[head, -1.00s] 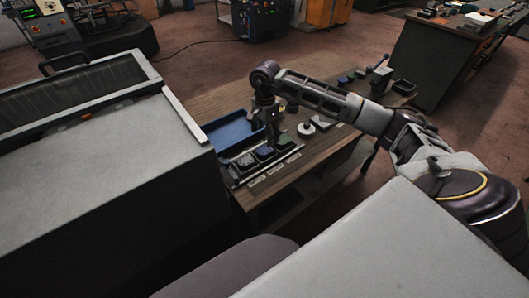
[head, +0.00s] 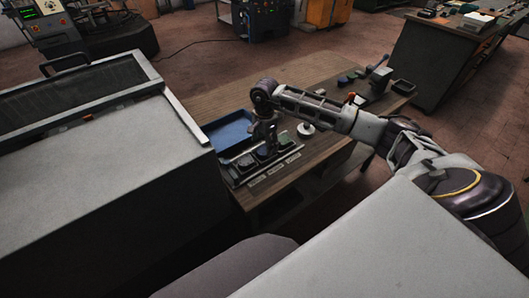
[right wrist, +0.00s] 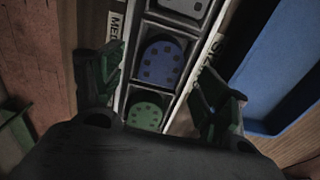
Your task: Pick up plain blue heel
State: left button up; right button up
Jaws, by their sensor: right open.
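A blue heel (right wrist: 162,61) with several dark round spots lies in the middle compartment of a dark rack with pale edges. In the head view the rack (head: 268,174) stands at the table's near edge, and its contents are partly hidden. My right gripper (head: 268,143) is low over the rack. In the right wrist view my right gripper (right wrist: 155,70) is open, one finger on each side of the rack row, with the blue heel between and beyond the fingertips. It holds nothing. My left gripper is not in view.
A green heel (right wrist: 148,110) and a grey heel (right wrist: 184,6) lie in the neighbouring compartments. A blue tray (head: 228,132) sits directly behind the rack. A white round piece (head: 306,129) stands to its right. A large grey machine (head: 110,180) is close on the left.

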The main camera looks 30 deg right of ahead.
aim_at(264, 149)
jog(key=shift+w+f, duration=0.1)
jog(key=shift+f, duration=1.6)
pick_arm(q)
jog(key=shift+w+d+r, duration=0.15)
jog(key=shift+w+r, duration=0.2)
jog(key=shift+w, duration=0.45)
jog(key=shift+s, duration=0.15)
